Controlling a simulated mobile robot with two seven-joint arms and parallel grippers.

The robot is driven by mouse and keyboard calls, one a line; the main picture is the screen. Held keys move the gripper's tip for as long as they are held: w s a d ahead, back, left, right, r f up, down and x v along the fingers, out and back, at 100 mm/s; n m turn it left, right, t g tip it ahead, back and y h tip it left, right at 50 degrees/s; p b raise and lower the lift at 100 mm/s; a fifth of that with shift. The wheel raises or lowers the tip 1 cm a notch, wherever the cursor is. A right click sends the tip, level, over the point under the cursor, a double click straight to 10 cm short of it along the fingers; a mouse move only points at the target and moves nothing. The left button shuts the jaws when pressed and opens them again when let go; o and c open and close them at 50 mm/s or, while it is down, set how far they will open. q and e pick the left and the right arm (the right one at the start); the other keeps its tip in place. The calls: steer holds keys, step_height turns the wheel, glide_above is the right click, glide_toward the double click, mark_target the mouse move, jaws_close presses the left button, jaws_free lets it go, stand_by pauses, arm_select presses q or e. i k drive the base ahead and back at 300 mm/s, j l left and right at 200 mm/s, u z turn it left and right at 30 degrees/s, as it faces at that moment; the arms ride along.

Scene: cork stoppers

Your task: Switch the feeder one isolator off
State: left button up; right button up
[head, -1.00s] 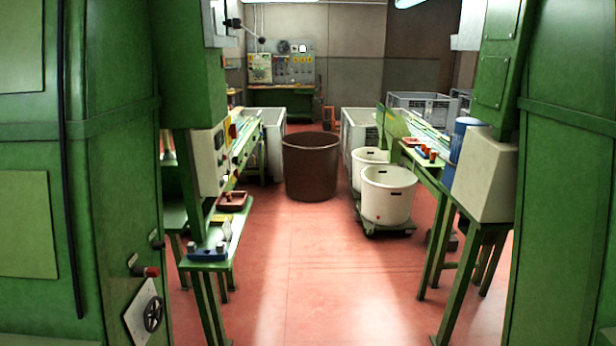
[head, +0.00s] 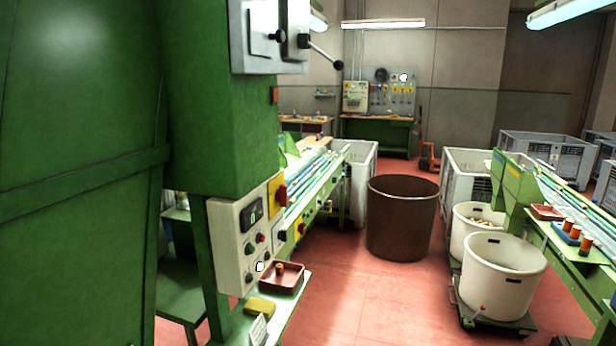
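A cream control panel (head: 237,245) with a small dark display and several buttons is on the green machine at left centre. On its right side a yellow plate carries a red rotary switch (head: 281,195). Neither of my grippers is in view.
A green machine wall (head: 75,200) fills the left. Below the panel a bench holds a red-brown tray (head: 282,278) and a yellow block (head: 260,306).

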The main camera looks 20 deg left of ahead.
mark_target(281, 195)
steer(key=i, duration=1.7)
steer(key=i+u, duration=0.15)
steer(key=i, duration=0.35)
steer(key=i+l+u, duration=0.15)
steer(key=i, duration=0.3)
steer(key=i+l+u, duration=0.1)
steer(key=i, duration=0.35)
steer(key=u, duration=1.85)
